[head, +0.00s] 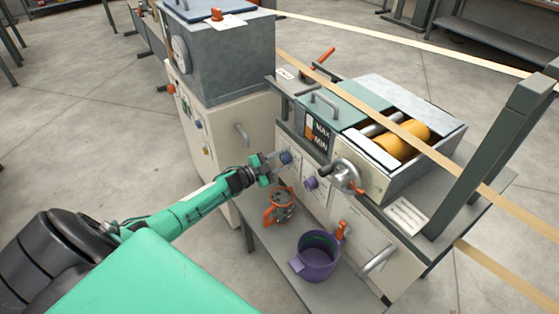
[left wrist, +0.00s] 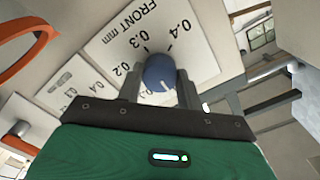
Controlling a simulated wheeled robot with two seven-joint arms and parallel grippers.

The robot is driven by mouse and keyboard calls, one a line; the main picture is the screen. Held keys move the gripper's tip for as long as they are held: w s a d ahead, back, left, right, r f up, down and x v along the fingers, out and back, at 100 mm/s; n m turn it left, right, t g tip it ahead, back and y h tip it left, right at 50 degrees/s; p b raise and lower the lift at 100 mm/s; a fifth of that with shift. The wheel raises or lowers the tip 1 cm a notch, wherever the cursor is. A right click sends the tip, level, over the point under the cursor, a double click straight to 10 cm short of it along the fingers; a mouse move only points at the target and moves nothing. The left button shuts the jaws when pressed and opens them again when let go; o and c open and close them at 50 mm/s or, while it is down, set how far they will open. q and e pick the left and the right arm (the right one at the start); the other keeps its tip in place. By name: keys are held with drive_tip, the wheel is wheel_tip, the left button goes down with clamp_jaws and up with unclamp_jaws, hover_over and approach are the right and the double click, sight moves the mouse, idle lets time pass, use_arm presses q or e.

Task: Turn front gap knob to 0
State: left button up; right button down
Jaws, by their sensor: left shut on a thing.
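The front gap knob (left wrist: 160,72) is round and blue, on a white plate (left wrist: 200,62) printed "FRONT mm"; the marks 0.2, 0.3 and 0.4 show, and the 0 mark does not. A small pale mark shows on the knob's lower face, partly between my fingers. In the head view the blue knob (head: 286,157) is on the side of the roller machine. My left gripper (head: 275,161) is shut on it, one finger on each side; these also show in the left wrist view. My right gripper is not in view.
Below are an orange object (head: 280,207) and a purple bucket (head: 317,256) on the lower shelf (head: 280,247). A grey-topped cabinet (head: 228,60) stands behind.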

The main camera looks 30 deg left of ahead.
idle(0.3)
use_arm(q)
drive_tip(key=o, duration=1)
drive_tip(key=shift+s, duration=0.1)
drive_tip(key=v, duration=1.3)
drive_tip(key=shift+s, duration=0.3)
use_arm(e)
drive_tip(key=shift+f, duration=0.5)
use_arm(q)
drive_tip(key=shift+a, duration=0.1)
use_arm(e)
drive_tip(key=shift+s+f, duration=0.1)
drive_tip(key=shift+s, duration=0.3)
